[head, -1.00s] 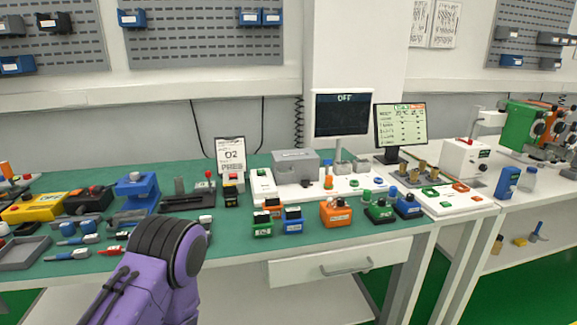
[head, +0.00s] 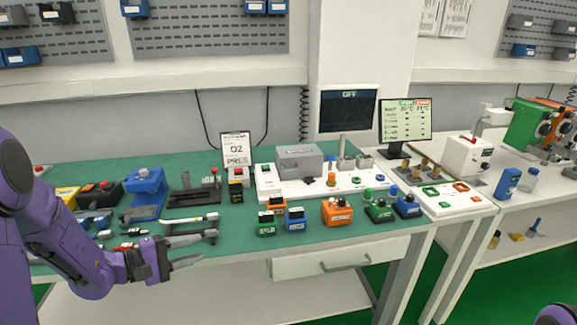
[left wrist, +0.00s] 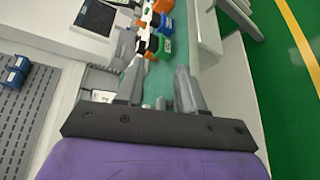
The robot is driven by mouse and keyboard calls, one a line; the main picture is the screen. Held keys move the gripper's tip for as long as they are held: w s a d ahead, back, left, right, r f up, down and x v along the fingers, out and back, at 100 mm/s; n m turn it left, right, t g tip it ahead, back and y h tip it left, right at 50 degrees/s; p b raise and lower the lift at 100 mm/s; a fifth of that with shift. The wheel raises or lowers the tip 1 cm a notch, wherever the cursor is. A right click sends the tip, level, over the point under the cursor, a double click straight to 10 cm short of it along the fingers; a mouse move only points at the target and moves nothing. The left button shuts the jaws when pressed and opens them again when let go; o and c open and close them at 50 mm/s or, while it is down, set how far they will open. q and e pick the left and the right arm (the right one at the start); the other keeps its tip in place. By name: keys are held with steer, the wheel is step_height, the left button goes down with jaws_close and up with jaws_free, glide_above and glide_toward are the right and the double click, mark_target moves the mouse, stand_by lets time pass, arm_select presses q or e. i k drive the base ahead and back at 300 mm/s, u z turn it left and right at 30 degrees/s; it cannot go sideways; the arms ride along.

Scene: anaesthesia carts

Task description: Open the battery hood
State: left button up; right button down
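A grey box-shaped hood (head: 299,162) sits on a white base panel (head: 268,188) at the back of the green bench, below the monitor reading OFF. It appears closed; what is under it is hidden. My left gripper (head: 202,249) is over the bench's front edge, left of and nearer than the hood, and clear of it. Its two fingers are apart with nothing between them; they also show spread in the left wrist view (left wrist: 158,88). My right gripper is not in view.
Green (head: 266,224), blue (head: 295,220) and orange (head: 337,212) battery-like blocks stand in front of the panel. A sign stand (head: 237,150) is left of the hood. Tools and a blue vise-like item (head: 146,188) crowd the left. An OFF monitor (head: 347,112) stands behind.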

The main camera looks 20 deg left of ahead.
mark_target(297, 161)
steer(key=i, duration=1.4)
